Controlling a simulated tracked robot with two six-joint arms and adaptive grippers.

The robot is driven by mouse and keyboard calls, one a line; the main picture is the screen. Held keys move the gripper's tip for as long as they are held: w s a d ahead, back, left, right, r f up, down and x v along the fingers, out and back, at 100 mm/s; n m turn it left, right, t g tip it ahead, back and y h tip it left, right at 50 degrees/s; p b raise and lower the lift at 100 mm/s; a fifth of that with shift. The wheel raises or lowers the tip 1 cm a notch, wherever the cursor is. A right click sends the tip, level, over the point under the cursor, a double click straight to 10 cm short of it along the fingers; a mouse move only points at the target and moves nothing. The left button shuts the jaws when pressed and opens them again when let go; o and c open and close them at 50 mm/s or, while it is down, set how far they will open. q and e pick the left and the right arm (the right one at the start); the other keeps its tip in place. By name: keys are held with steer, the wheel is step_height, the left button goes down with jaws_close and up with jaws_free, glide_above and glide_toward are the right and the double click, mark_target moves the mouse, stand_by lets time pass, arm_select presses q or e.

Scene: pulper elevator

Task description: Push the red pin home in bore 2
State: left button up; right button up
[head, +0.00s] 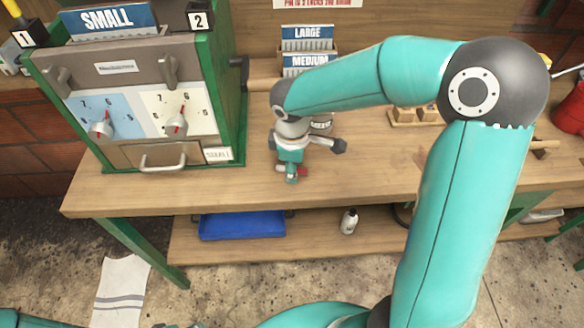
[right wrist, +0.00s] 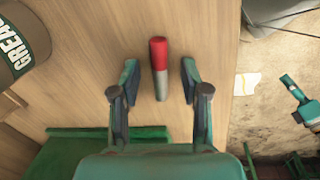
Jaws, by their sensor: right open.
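The red pin (right wrist: 158,56), with a red end and a grey metal end, lies on the wooden bench top in the right wrist view. A bit of its red shows in the head view (head: 303,171). My right gripper (right wrist: 158,82) is open and empty, with its fingers on either side of the pin and apart from it. In the head view my right gripper (head: 291,179) points down near the bench's front edge. The number 2 tag (head: 198,20) stands atop the machine (head: 141,75); I cannot make out bore 2. A small teal gripper-like part (right wrist: 298,100), probably my left gripper, shows in the right wrist view.
A grease tin (right wrist: 22,42) stands close to my right gripper. LARGE and MEDIUM card boxes (head: 307,38) are behind. A wooden block holder (head: 415,115) is behind my right arm. The bench (head: 215,190) is clear in front of the machine. A blue tray (head: 242,225) sits on the lower shelf.

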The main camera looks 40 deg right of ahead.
jaws_close()
stand_by(0.4)
